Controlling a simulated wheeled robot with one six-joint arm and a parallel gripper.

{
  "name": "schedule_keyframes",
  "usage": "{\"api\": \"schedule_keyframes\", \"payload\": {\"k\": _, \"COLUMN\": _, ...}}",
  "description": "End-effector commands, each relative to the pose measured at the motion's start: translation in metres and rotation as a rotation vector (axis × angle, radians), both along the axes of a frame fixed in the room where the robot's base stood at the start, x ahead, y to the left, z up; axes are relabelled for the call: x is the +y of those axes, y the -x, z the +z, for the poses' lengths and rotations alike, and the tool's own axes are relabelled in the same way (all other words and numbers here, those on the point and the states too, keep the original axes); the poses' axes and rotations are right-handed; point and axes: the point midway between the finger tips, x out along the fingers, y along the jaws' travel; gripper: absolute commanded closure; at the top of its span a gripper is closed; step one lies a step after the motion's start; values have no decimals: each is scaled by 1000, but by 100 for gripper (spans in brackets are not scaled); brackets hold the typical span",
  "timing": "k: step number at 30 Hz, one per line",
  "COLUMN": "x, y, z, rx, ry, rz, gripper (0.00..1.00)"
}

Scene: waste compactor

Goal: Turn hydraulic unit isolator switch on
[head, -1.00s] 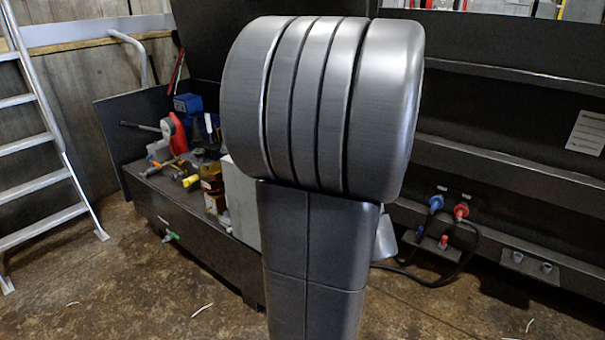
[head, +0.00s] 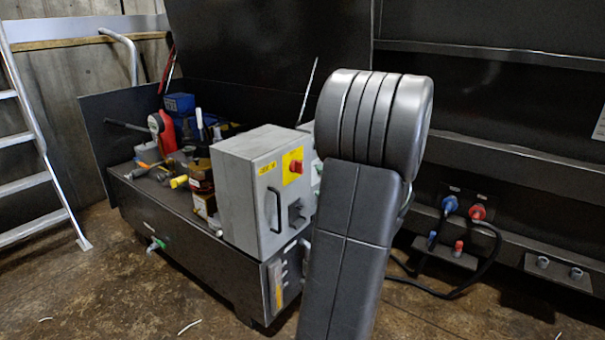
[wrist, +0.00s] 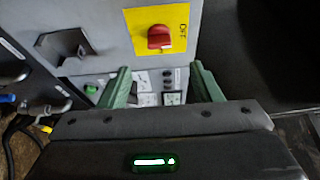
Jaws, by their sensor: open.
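The isolator switch is a red rotary knob (wrist: 159,37) on a yellow plate (wrist: 181,17) marked OFF, on a grey cabinet face in the wrist view. In the head view the red knob (head: 297,167) sits on its yellow plate high on the grey cabinet's (head: 250,200) front, left of my arm. My gripper (wrist: 157,80) is open, its two green fingers apart and empty. In the wrist picture the knob lies above the fingertips, roughly centred between them, and apart from them. My gripper is hidden behind my arm in the head view.
A black handle (head: 274,209) and a dark square fitting (head: 297,214) are on the cabinet front. Tools and pump parts lie left of the cabinet. Blue and red plugs (head: 478,212) with black cables hang at the right. A ladder (head: 40,130) stands at the far left.

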Motion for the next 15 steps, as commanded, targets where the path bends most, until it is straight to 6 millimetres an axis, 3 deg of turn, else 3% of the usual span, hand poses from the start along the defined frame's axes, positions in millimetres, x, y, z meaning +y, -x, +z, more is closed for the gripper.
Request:
{"api": "schedule_keyframes", "payload": {"k": 9, "x": 37, "y": -58, "z": -2, "rx": 1, "ry": 1, "rz": 5, "gripper": 42}}
{"api": "schedule_keyframes", "payload": {"k": 15, "x": 50, "y": -79, "z": -1, "rx": 1, "ry": 1, "rz": 3, "gripper": 42}}
